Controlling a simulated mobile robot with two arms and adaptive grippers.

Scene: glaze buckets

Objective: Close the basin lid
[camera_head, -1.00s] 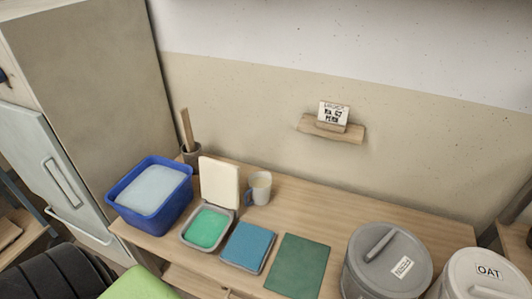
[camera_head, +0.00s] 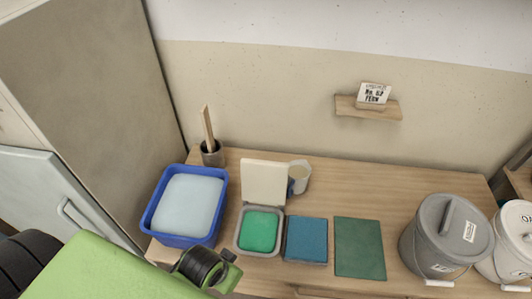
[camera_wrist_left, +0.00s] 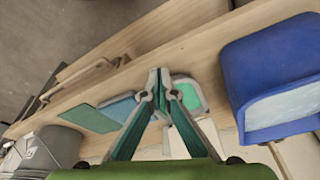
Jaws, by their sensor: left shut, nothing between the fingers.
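The small grey basin (camera_head: 238,244) holds green glaze (camera_head: 259,231) and stands on the table's left half. Its cream lid (camera_head: 264,183) stands open, upright at the back edge. My left arm comes in from the lower left in the head view, its wrist in front of the basin; the fingertips are hard to make out there. In the left wrist view my left gripper (camera_wrist_left: 157,82) is shut and empty, its tips overlapping the near side of the basin in the picture. The green glaze also shows there (camera_wrist_left: 189,96). Part of the lid is hidden behind the fingers. My right gripper is not in view.
A blue tub (camera_head: 151,211) stands left of the basin, a mug (camera_head: 301,177) behind right. A blue tile (camera_head: 306,240) and green mat (camera_head: 359,248) lie right of it. Two lidded buckets (camera_head: 440,240) (camera_head: 508,246) stand at the right. A pot with a stick (camera_head: 212,155) stands behind.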

